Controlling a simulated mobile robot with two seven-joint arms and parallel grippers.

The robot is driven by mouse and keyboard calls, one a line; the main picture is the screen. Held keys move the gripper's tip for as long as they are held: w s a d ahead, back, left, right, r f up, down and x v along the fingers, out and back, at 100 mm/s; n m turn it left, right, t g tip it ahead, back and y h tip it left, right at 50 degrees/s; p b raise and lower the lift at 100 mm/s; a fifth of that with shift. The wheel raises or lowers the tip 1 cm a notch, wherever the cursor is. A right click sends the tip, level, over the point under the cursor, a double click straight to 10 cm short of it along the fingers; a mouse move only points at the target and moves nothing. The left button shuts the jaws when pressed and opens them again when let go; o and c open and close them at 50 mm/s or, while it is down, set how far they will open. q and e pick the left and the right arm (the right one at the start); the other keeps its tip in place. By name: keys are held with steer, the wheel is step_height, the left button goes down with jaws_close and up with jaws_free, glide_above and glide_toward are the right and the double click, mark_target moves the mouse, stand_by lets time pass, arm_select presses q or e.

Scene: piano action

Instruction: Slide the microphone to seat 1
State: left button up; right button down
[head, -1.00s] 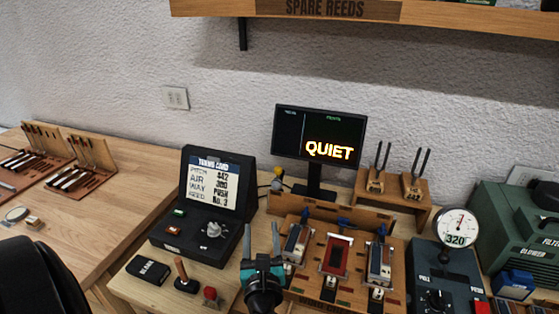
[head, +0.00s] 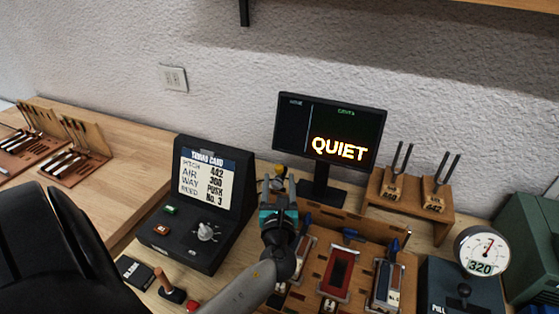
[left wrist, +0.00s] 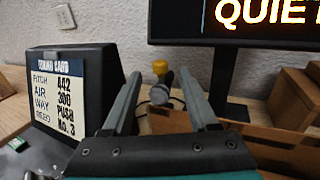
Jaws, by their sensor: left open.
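A small dark microphone-like piece (left wrist: 161,92) with a yellow knob (left wrist: 159,67) stands beyond my left gripper (left wrist: 160,77) in the left wrist view, framed between its open fingers. In the head view, the yellow knob (head: 279,170) shows just behind the fingertips of my left gripper (head: 280,184), left of the monitor's foot. The jaws look empty, and I cannot tell whether they touch the piece. A wooden rail (left wrist: 262,148) runs right from there, in front of the monitor. I cannot make out a seat 1 label. My right gripper is out of view.
A monitor (head: 329,132) reading QUIET stands close behind and right of the gripper. A black tuning-card console (head: 207,190) stands to its left. A wooden reed bench (head: 312,275) lies in front and right. Tuning forks (head: 436,190) and a gauge (head: 482,250) stand farther right.

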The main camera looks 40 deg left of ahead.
mark_target(279, 166)
arm_select(q)
steer(key=x, duration=0.8)
steer(key=shift+w+a+b, duration=0.25)
steer(key=shift+b, duration=0.15)
jaws_close()
stand_by(0.9)
